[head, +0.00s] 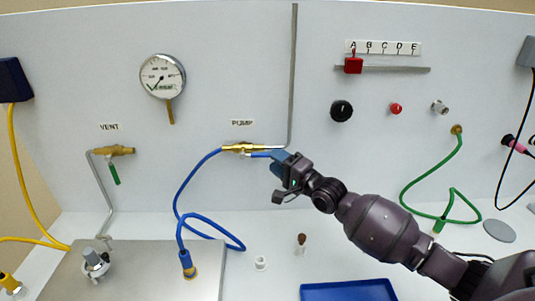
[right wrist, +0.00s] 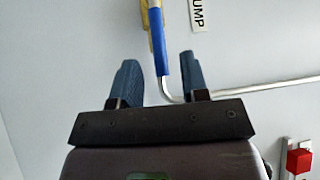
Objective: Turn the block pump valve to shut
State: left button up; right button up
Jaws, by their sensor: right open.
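The pump valve (head: 238,148) is a brass fitting on the back wall under the PUMP label (head: 242,123). Its blue lever (head: 260,155) points right, roughly along the valve body and pipe. My right gripper (head: 278,162) is at the lever's right end, with its blue fingers near the wall. In the right wrist view, the two fingers (right wrist: 159,72) are open and apart, and the blue lever (right wrist: 160,48) lies between and just beyond their tips. Nothing is held. Whether a finger touches the lever is unclear. My left gripper is not in view.
A grey pipe (head: 293,75) bends up the wall from the valve. A blue hose (head: 178,195) runs down from the valve's left. The vent valve (head: 117,151) has a green lever hanging down. A blue tray (head: 348,291) and small vials stand on the bench below.

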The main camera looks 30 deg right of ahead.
aim_at(258, 155)
jog(key=shift+x, duration=1.9)
grip_shut()
